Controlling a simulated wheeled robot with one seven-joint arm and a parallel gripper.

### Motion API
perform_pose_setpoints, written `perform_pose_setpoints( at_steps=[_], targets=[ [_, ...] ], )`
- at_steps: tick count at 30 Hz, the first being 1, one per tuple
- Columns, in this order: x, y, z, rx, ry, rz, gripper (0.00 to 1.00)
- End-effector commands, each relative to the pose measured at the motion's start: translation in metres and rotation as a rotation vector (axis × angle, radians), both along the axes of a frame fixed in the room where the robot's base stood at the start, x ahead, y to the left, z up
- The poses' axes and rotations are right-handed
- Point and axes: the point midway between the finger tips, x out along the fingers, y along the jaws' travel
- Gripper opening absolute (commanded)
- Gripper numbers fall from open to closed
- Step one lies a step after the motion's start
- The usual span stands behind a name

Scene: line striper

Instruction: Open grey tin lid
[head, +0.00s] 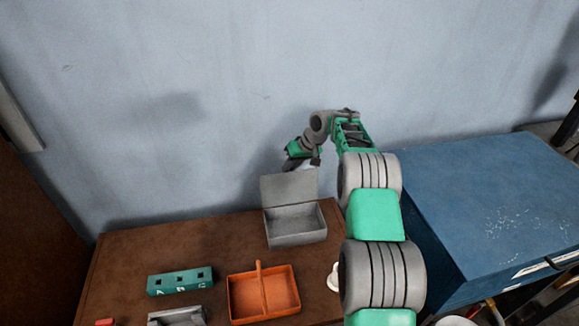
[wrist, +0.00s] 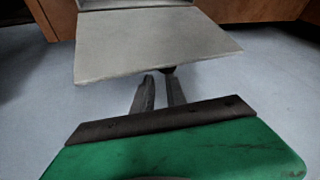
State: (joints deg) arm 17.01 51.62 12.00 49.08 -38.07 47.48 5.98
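The grey tin (head: 297,232) stands at the back of the brown table. Its lid (head: 289,188) is raised about upright above the tin's back edge, and I see into the tin. The lid also fills the upper middle of the wrist view (wrist: 155,45). My gripper (head: 311,163) is behind the lid's top edge in the head view. In the wrist view my gripper's two fingers (wrist: 159,78) show a narrow gap with nothing visible between them. Their tips are close to the lid's edge, by a small dark tab (wrist: 169,70). I cannot tell whether they touch it.
An orange divided basket (head: 264,294) stands in front of the tin. A green block with holes and letters (head: 180,281) lies to its left, with a grey tray (head: 177,317) below. A blue cabinet (head: 490,200) is at right. A wall is close behind the table.

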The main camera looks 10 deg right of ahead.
Motion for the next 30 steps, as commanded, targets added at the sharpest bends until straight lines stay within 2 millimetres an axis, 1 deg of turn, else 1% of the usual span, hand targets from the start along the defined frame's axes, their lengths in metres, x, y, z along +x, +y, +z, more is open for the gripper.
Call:
perform_pose_setpoints(
  at_steps=[1,2,9,17,20,27,30],
  targets=[
    [-0.001,0.003,-0.001,0.001,0.003,0.005,0.24],
    [-0.001,0.003,-0.001,0.002,0.003,0.005,0.27],
    [-0.001,0.003,-0.001,0.002,0.003,0.006,0.46],
    [-0.001,0.002,0.001,0.001,0.001,0.005,0.47],
    [-0.003,-0.002,0.009,0.001,-0.001,0.004,0.47],
    [-0.019,-0.018,0.051,0.000,0.000,0.005,0.47],
    [-0.023,-0.023,0.063,0.001,0.001,0.005,0.47]
  ],
)
